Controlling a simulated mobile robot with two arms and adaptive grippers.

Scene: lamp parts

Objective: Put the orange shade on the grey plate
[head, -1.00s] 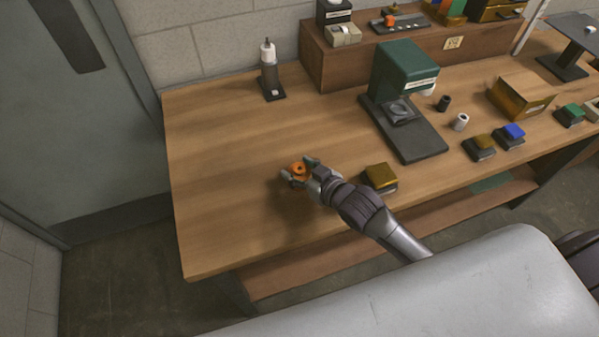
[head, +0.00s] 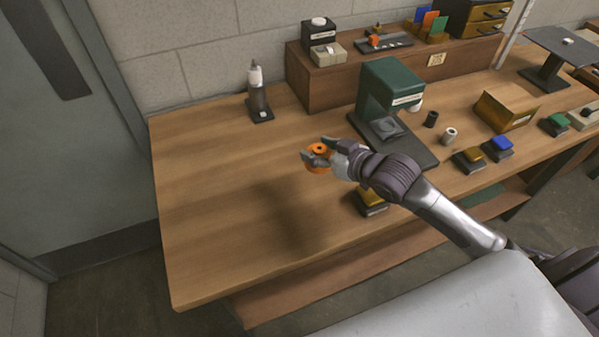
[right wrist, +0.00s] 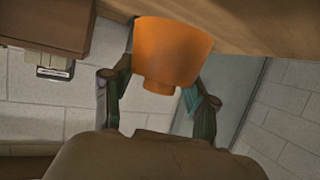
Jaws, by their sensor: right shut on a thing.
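The orange shade (head: 319,150) is held between the fingers of my right gripper (head: 318,156), above the wooden table. In the right wrist view the shade (right wrist: 172,52) is a tapered orange cup with a narrower stub, and the two fingers (right wrist: 160,98) are closed on its sides. A grey square plate (head: 388,128) lies on the dark base under the green stand's head, to the right of the shade and apart from it; my arm passes in front of part of that base. My left gripper is not in view.
The green stand (head: 390,83) rises behind my right gripper. A gold-topped block (head: 371,203) sits under my forearm. A bottle (head: 259,95) stands at the back left. Small blocks and a gold box (head: 506,111) are to the right. The table's left part is clear.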

